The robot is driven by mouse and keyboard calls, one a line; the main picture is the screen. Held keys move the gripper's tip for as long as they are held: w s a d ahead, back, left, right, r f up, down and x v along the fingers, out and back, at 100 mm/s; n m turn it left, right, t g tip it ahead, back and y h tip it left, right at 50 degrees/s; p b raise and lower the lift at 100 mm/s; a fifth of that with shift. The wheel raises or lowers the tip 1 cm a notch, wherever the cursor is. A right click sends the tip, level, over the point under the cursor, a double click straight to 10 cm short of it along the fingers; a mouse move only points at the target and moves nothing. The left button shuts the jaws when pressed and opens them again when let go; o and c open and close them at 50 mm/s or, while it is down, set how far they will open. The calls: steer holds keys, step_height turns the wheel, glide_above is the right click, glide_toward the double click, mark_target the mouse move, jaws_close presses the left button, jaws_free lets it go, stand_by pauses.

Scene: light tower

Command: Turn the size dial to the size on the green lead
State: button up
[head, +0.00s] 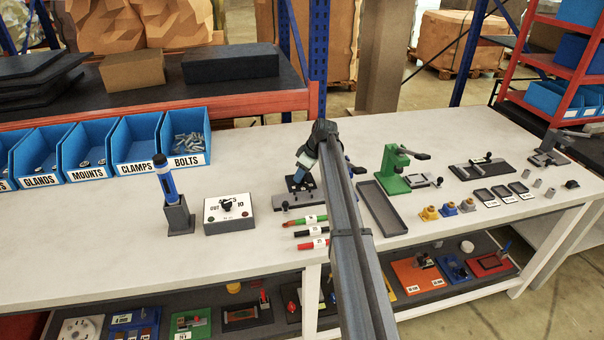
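A white box with a black dial (227,205) on its top stands on the bench, left of centre. Marks around the dial include what looks like "CUT", "5" and "10"; I cannot tell where the pointer stands. A green lead (311,220) with a white tag lies on the bench right of the box; the tag's writing is too small to read. My gripper (300,179) is at the end of my arm, behind the leads and right of the dial box, apart from the dial. It is over or in front of a dark grey fixture (290,198). Its fingers are not clear.
A black lead (312,232) and a red lead (314,244) lie in front of the green one. A blue tool in a grey holder (180,218) stands left of the box. Blue bins (138,145) line the back left. A grey tray (381,208) and green press (394,170) are right of my arm.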

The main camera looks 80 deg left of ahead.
jaws_close()
steer(key=shift+m, duration=0.3)
steer(key=m, duration=0.1)
steer(key=m+t+y, duration=0.1)
steer(key=m, duration=0.1)
steer(key=shift+s+d+m, duration=0.15)
steer(key=shift+m, duration=0.15)
steer(key=m+t, duration=0.1)
steer(key=m, duration=0.1)
steer(key=m+t, duration=0.1)
steer(key=m, duration=0.1)
steer(key=shift+s+m+y, duration=0.1)
steer(key=shift+m+y, duration=0.2)
steer(key=shift+y, duration=0.1)
steer(key=m+t, duration=0.1)
steer(key=m, duration=0.1)
steer(key=m+t, duration=0.1)
steer(key=m, duration=0.2)
steer(key=shift+s, duration=0.1)
steer(key=m+t, duration=0.1)
steer(key=m, duration=0.2)
steer(key=m+h, duration=0.1)
steer(key=m, duration=0.2)
steer(key=shift+t+h, duration=0.3)
steer(key=shift+t, duration=0.1)
steer(key=shift+o, duration=0.8)
jaws_free()
steer(key=shift+s+r, duration=0.1)
